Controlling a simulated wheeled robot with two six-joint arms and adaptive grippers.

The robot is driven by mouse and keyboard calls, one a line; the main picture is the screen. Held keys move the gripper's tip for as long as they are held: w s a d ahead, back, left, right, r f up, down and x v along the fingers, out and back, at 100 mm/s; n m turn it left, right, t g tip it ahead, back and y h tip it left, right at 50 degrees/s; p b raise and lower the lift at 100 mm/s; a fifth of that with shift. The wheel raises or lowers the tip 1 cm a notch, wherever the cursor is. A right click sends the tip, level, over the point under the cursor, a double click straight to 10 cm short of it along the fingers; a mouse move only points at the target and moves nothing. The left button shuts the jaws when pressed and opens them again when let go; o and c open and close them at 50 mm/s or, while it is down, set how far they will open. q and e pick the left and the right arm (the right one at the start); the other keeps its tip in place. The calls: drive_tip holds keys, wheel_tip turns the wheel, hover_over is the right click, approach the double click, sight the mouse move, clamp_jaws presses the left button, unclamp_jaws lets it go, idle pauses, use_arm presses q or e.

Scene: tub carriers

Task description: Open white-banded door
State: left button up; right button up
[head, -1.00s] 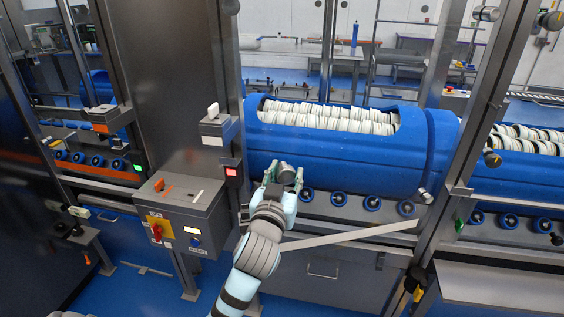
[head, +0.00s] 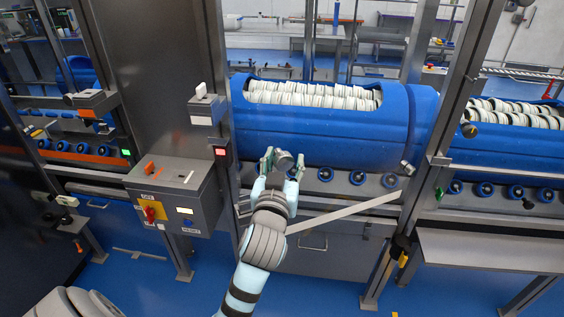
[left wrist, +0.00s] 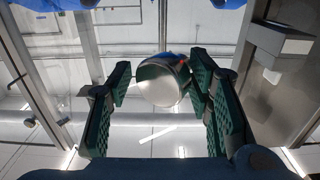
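The white-banded door shows by its white band (head: 345,213), which slants up to the right in front of the middle bay. Its clear pane is hard to make out. The band stands at an angle to the conveyor, its left end nearer me, so the door looks ajar. My left gripper (head: 282,162) is at a round metal knob (head: 284,159) near the band's left end. In the left wrist view the shiny knob (left wrist: 162,82) sits between the green finger pads, with little gap, and looks held. My right gripper is out of view.
A grey control box (head: 177,192) with a red switch stands left of my arm. A blue tub (head: 315,135) full of white pieces lies behind the door on rollers. A steel post (head: 440,150) stands to the right. Blue floor is clear around the box's legs.

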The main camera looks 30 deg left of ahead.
use_arm(q)
drive_tip(key=shift+o, duration=0.5)
drive_tip(key=shift+w+d, duration=0.1)
drive_tip(key=shift+d, duration=0.05)
drive_tip(key=shift+r, duration=0.1)
approach(290, 111)
drive_tip(key=x, duration=0.4)
drive_tip(key=shift+w, duration=0.25)
